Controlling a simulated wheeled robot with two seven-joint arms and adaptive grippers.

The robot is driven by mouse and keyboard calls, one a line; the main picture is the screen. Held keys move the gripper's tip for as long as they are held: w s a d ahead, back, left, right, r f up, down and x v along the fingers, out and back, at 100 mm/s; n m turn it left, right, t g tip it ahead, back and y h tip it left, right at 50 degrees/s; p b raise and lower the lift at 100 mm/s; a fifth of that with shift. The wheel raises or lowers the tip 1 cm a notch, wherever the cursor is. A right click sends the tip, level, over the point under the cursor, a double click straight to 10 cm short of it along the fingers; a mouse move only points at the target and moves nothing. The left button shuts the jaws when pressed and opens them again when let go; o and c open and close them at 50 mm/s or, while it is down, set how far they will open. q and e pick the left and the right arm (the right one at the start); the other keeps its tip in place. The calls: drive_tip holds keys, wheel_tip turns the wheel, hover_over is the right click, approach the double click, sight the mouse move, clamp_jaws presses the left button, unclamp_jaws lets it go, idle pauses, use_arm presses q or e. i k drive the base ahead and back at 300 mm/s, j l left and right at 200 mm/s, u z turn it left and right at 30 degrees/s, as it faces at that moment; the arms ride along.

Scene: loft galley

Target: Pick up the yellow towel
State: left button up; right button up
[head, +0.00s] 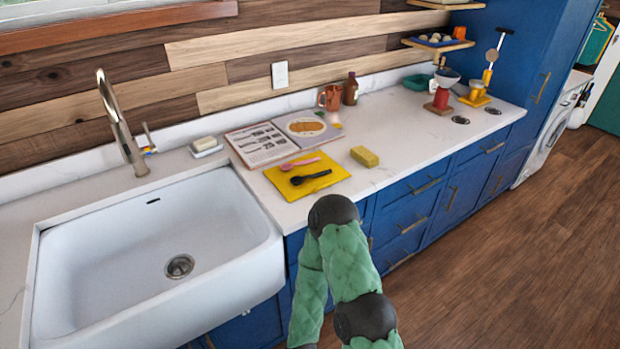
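The yellow towel (308,188) lies flat on the white counter, just right of the sink and near the counter's front edge. A black spoon (311,177) and a pink spoon (300,163) lie across it. A green padded arm of mine with dark joints rises from the bottom of the head view, in front of the cabinets and below the towel. No gripper fingers show, so I cannot see whether either gripper is open or shut.
A white sink (160,250) with a tall faucet (121,125) is at left. An open cookbook (283,137) lies behind the towel. A yellow sponge (364,156) sits to its right. A brown mug (330,97) and bottle (351,89) stand behind.

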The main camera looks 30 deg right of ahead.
sight(363, 155)
drive_tip(key=l+z, duration=0.15)
drive_tip(key=z, duration=1.35)
